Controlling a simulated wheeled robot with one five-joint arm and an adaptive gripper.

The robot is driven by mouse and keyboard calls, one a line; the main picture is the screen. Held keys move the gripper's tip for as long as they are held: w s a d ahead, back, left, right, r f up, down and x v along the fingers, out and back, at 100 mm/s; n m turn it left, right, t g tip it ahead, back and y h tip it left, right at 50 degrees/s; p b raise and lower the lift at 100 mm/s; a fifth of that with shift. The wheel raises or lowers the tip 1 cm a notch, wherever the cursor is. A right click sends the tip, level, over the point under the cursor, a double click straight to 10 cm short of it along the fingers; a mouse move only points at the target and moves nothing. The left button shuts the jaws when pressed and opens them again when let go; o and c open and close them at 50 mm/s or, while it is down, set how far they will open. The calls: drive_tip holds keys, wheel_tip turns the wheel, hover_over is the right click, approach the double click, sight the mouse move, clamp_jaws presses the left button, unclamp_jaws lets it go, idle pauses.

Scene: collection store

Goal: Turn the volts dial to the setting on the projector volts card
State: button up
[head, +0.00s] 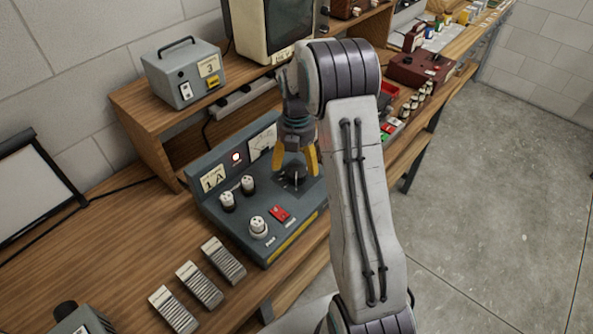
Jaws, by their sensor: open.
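A grey control panel (234,227) stands on the wooden bench. A black dial (293,180) is on its right part, partly under my gripper; its label and pointer setting cannot be read. My gripper (295,167) points down with yellow fingers open, just above or around the black dial; I cannot tell whether they touch it. A card (213,178) on the panel reads "1A". A grey box (184,75) on the shelf carries a card (209,66) reading "3". I cannot tell which card is the projector volts card.
Ribbed grey blocks (199,284) lie in front. A screen device (270,30) stands on the shelf. Open floor (500,190) is at right.

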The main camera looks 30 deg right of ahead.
sight(297, 170)
drive_tip(key=shift+f+p, duration=0.4)
drive_tip(key=shift+f, duration=1.95)
drive_tip(key=c, duration=1.2)
